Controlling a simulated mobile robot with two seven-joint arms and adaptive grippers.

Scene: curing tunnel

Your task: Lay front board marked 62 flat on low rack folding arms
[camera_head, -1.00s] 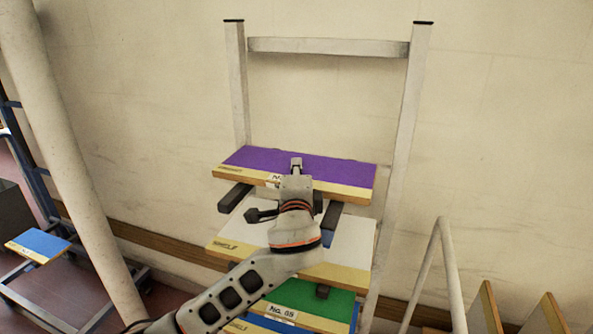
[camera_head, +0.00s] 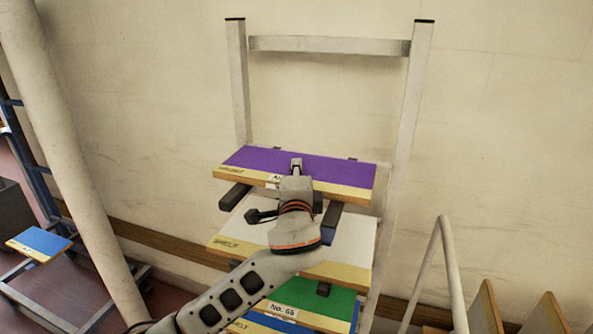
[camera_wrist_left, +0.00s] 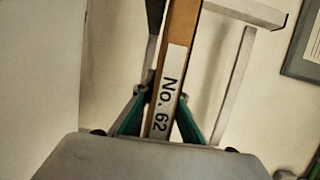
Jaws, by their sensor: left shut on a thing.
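The purple-topped board (camera_head: 335,172), with a yellow front strip, lies about level between the rack's uprights. In the left wrist view its front edge carries the label No. 62 (camera_wrist_left: 165,95). My left gripper (camera_head: 296,166) is shut on the middle of this front edge; its fingers also show in the left wrist view (camera_wrist_left: 160,118). Dark folding arms (camera_head: 235,196) of the rack (camera_head: 240,95) stick out below the board, left and right of my gripper. Whether the board touches them cannot be told. My right gripper is not in view.
Below are a white board (camera_head: 350,240), a green board (camera_head: 325,299) marked with a number, and a blue one. A pale pole (camera_head: 65,150) stands left, a bent rail (camera_head: 445,260) right. A blue board (camera_head: 40,243) lies on a low frame at far left.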

